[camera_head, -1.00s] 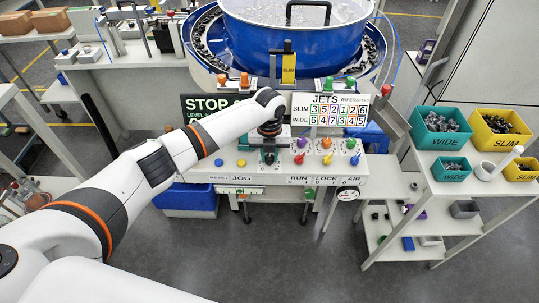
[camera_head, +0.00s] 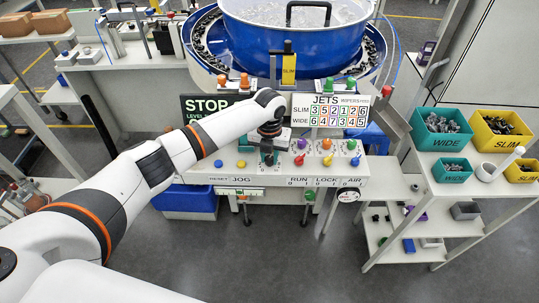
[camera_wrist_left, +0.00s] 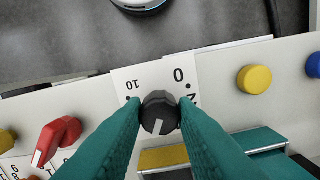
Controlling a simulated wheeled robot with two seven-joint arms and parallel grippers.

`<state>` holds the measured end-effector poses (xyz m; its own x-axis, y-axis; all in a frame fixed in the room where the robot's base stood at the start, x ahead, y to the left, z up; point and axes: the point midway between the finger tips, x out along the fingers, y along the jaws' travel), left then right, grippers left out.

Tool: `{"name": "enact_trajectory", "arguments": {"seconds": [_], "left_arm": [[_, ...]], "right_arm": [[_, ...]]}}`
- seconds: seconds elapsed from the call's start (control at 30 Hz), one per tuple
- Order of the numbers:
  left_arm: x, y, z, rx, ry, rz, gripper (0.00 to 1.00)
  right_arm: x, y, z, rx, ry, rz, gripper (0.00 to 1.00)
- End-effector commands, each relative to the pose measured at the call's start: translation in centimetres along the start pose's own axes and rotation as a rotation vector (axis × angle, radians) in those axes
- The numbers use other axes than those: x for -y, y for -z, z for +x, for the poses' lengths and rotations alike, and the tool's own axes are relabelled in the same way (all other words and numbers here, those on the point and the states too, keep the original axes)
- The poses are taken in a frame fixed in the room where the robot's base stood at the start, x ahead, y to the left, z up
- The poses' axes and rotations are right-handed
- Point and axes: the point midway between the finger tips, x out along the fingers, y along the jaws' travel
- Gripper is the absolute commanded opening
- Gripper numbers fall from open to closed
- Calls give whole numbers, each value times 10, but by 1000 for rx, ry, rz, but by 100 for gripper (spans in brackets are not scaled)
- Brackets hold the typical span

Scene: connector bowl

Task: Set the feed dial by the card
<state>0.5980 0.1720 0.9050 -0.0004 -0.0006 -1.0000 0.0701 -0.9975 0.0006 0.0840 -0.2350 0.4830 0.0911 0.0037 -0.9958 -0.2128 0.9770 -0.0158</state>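The feed dial (camera_wrist_left: 160,114) is a dark round knob with a white pointer line, in the left wrist view. It sits on a white plate (camera_wrist_left: 133,76) with 0, 10 and a partly hidden 2 showing; the pointer faces the bottom of the picture. My left gripper (camera_wrist_left: 160,105) has its teal fingers on both sides of the knob, seemingly touching it. In the head view the left gripper (camera_head: 268,156) reaches down to the console, and the dial is hidden. The JETS card (camera_head: 328,110) has SLIM and WIDE rows of coloured numbers. My right gripper is out of view.
A yellow SLIM flag (camera_head: 289,68) stands before the blue bowl (camera_head: 290,40). A red lever (camera_wrist_left: 57,139) and a yellow button (camera_wrist_left: 254,79) flank the dial. Teal and yellow bins stand on the right shelf.

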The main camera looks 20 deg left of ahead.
Motion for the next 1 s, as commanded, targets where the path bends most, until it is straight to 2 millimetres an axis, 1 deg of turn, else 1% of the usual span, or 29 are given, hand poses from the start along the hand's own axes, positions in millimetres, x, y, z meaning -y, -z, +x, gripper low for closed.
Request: {"name": "enact_trajectory", "arguments": {"seconds": [0.03,0.1,0.37,0.47,0.57,0.63,0.9,1.0], "left_arm": [[0,1,-1,-2,-1,0,34],[0,1,-1,-2,-1,-1,46],[0,0,0,-1,0,-1,46],[0,1,-4,-2,-1,-1,46],[0,1,-16,-4,-1,-1,46],[0,1,-28,-5,-1,0,46],[0,1,-86,-5,-1,0,46],[0,1,-102,-5,0,-1,46]], "right_arm": [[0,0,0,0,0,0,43],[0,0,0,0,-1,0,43],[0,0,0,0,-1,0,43],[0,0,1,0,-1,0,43],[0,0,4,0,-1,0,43],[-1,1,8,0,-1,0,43],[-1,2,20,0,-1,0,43],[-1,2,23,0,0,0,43]]}}
